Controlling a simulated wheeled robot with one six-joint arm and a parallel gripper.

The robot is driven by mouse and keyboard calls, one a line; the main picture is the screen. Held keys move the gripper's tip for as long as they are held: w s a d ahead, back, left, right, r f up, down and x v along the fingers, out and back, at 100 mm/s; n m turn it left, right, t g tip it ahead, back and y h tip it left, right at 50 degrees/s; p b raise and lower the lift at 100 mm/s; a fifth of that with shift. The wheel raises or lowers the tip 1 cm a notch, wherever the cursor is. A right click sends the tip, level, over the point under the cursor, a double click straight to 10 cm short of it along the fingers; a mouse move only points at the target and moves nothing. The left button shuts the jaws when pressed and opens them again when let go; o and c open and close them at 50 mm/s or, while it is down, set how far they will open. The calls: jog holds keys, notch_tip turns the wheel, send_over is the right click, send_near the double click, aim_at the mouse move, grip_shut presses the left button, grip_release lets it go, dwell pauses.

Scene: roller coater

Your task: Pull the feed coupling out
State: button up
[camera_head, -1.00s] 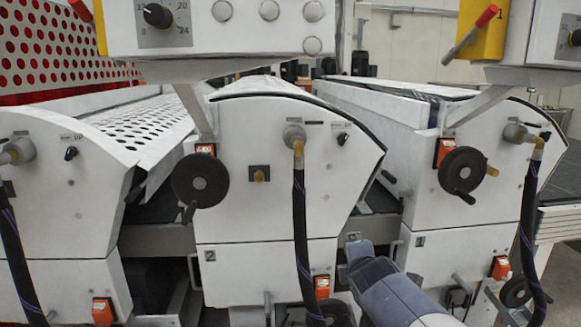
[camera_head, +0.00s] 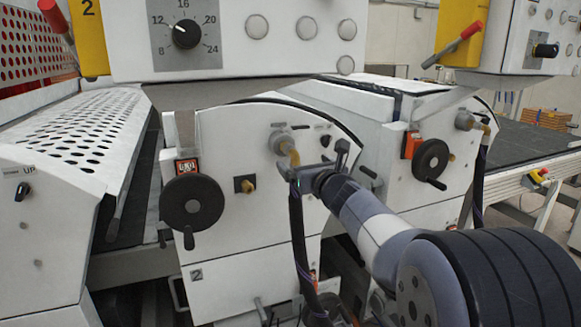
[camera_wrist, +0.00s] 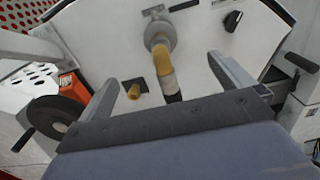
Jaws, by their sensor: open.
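The feed coupling (camera_head: 281,142) is a grey round fitting on the white face of unit 2, with a brass elbow (camera_head: 293,158) and a black hose hanging from it. In the wrist view the coupling (camera_wrist: 160,36) is at upper middle, with its brass elbow (camera_wrist: 163,62) pointing down to the hose. My gripper (camera_head: 316,162) is open and empty in front of unit 2, close to the coupling. In the wrist view the two fingers of my gripper (camera_wrist: 163,75) stand apart, left and right of the elbow and hose in the picture. Whether they touch anything cannot be told.
A black handwheel (camera_head: 194,201) and a small brass knob (camera_head: 246,186) are left of the coupling. A black switch (camera_wrist: 232,20) is to its right. Another coupling (camera_head: 466,121) with a hose is on the unit at right. A control box (camera_head: 240,40) overhangs above.

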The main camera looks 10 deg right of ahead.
aim_at(292, 152)
jog(key=shift+w+a+p, duration=0.3)
jog(key=shift+w, duration=1.15)
jog(key=shift+w+a+p, duration=0.25)
jog(key=shift+w+p, duration=0.05)
jog(key=shift+w, duration=1.2)
jog(key=shift+w+a+p, duration=0.3)
jog(key=shift+w, duration=1.15)
jog(key=shift+b, duration=0.5)
jog(key=shift+c, duration=0.4)
grip_shut()
jog(key=shift+s, duration=0.15)
jog(key=shift+s+d+b, duration=0.2)
jog(key=shift+s+b, duration=0.15)
jog(key=shift+s, duration=0.6)
jog(key=shift+s+d+b, duration=0.2)
jog(key=shift+s+b, duration=0.2)
jog(key=shift+s, duration=0.5)
jog(key=shift+s+d+b, duration=0.2)
jog(key=shift+s+b, duration=0.15)
jog(key=shift+s, duration=0.6)
jog(key=shift+s, duration=0.15)
